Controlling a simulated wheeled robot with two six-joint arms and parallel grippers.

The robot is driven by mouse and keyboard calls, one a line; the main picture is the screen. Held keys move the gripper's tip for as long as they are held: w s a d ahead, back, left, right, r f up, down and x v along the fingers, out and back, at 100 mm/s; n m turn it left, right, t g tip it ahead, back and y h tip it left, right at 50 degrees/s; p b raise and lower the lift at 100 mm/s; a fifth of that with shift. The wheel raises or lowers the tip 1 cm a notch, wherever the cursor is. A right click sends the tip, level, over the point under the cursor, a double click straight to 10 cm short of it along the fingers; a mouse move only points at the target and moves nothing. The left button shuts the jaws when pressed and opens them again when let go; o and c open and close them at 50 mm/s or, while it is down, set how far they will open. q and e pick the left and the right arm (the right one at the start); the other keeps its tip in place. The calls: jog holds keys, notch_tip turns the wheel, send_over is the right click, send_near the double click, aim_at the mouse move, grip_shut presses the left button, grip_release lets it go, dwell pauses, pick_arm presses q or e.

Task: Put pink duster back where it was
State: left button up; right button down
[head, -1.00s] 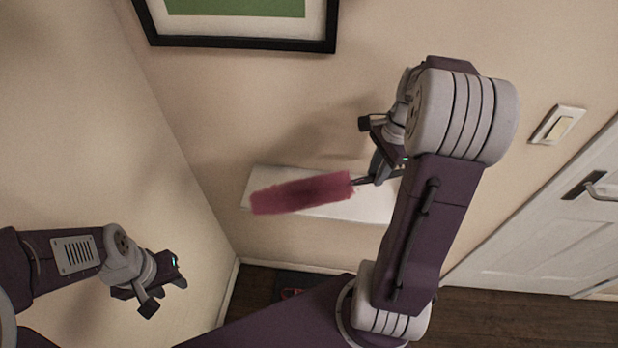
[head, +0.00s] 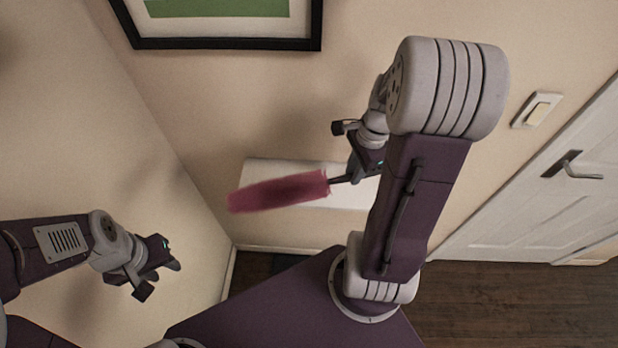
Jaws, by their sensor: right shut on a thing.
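The pink duster (head: 280,191) is a fluffy, dark pink roll on a thin dark handle. It lies roughly level in front of or over a white shelf (head: 345,196); whether it touches the shelf I cannot tell. My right gripper (head: 351,160) is at the handle's right end and is shut on the duster, with the fingers partly hidden by my arm. My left gripper (head: 160,275) is at the lower left, empty, with its fingers apart, well away from the duster.
The shelf is fixed to the beige wall near the corner. A black-framed picture (head: 217,43) hangs above it. A light switch (head: 536,110) and a white door (head: 545,195) with a handle are on the right. Dark wooden floor (head: 500,300) shows below.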

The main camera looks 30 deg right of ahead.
jog(key=shift+w+f, duration=0.15)
jog(key=w+a+f, duration=0.1)
jog(key=w+f, duration=0.1)
jog(key=w, duration=0.1)
jog(key=w+a+f+p, duration=0.1)
jog(key=w+a+f, duration=0.1)
jog(key=w, duration=0.2)
jog(key=w+a+f, duration=0.2)
jog(key=w+f, duration=0.1)
jog(key=shift+w+p, duration=0.2)
jog(key=shift+p, duration=0.2)
notch_tip(320, 180, down, 3)
jog(key=shift+s+f, duration=0.1)
jog(key=shift+s, duration=0.05)
jog(key=shift+d+f, duration=0.1)
jog(key=shift+f, duration=0.25)
jog(key=c, duration=1.7)
grip_release()
jog(key=shift+f, duration=0.15)
jog(key=o, duration=0.4)
